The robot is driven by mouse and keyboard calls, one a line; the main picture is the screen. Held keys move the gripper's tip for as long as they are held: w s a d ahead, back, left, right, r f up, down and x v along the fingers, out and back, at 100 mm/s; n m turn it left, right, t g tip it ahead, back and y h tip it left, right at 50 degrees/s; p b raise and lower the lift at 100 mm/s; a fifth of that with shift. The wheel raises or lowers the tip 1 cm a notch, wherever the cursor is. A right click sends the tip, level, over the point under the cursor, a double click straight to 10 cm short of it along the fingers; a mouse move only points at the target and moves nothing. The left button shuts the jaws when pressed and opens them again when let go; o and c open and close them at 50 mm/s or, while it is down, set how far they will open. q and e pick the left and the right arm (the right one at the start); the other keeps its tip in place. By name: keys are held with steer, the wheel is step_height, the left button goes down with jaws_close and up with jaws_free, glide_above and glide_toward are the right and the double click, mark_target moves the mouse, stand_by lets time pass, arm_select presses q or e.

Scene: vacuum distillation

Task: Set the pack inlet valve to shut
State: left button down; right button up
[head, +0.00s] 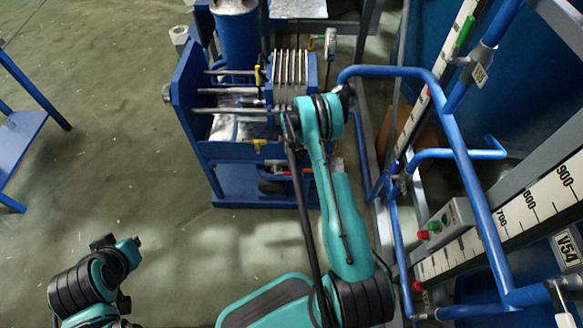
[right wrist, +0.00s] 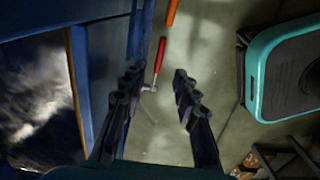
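A valve with a red lever handle (right wrist: 160,55) shows in the right wrist view, beside a blue frame post. An orange handle (right wrist: 172,12) shows beyond it at the top edge. No label tells me which is the pack inlet valve. My right gripper (right wrist: 157,82) is open and empty, with the red handle seen between and beyond its fingertips. In the head view my right arm reaches the blue plate-pack frame (head: 190,100), and its gripper is hidden. Yellow valve handles (head: 259,143) sit on the frame, and a small red one (head: 307,170) is lower. My left arm shows at lower left, its gripper not visible.
Blue pipe rails (head: 400,71), a scaled level board (head: 540,205) and a box with red and green buttons (head: 450,220) stand close on the right. A blue table (head: 20,140) is at far left. The floor between is clear.

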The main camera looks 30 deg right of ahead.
mark_target(286, 173)
step_height(286, 173, down, 8)
steer(key=b, duration=0.3)
jaws_close()
